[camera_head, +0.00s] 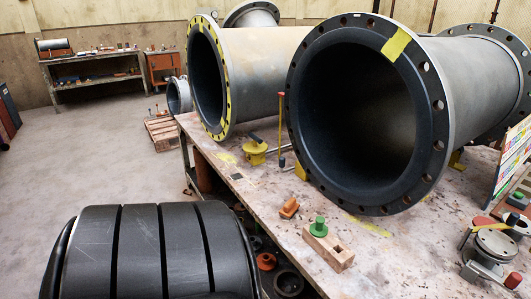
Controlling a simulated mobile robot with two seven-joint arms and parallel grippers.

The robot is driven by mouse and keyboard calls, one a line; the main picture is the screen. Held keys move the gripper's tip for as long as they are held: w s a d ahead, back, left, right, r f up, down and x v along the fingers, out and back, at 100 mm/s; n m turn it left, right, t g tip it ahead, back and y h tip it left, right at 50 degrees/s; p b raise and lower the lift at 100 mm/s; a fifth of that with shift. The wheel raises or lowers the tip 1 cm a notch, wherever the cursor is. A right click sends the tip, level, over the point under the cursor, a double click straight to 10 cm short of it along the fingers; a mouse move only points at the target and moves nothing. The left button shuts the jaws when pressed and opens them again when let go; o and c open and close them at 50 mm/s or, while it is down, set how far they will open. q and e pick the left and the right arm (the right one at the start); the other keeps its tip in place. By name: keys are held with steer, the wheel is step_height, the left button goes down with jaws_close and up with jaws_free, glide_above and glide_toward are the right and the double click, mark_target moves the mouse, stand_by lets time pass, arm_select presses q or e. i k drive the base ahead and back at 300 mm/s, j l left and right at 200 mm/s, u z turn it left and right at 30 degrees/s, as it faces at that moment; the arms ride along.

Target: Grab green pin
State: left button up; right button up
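The green pin (319,226) stands upright in a wooden block (328,247) near the front edge of the worktable. It has a round green knob on a wider green base, and its lower part is hidden in the block. Beside the pin, the top of the block has a dark opening. Neither of my grippers shows in the head view.
A small orange piece (289,207) lies on the worktable (270,200) left of the block. Large flanged pipes (365,115) stand behind. A yellow tool (256,148) is further back, a metal fixture (492,248) at right. A black grooved cylinder (150,250) fills the lower left.

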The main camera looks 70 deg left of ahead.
mark_target(317, 229)
steer(key=u, duration=1.6)
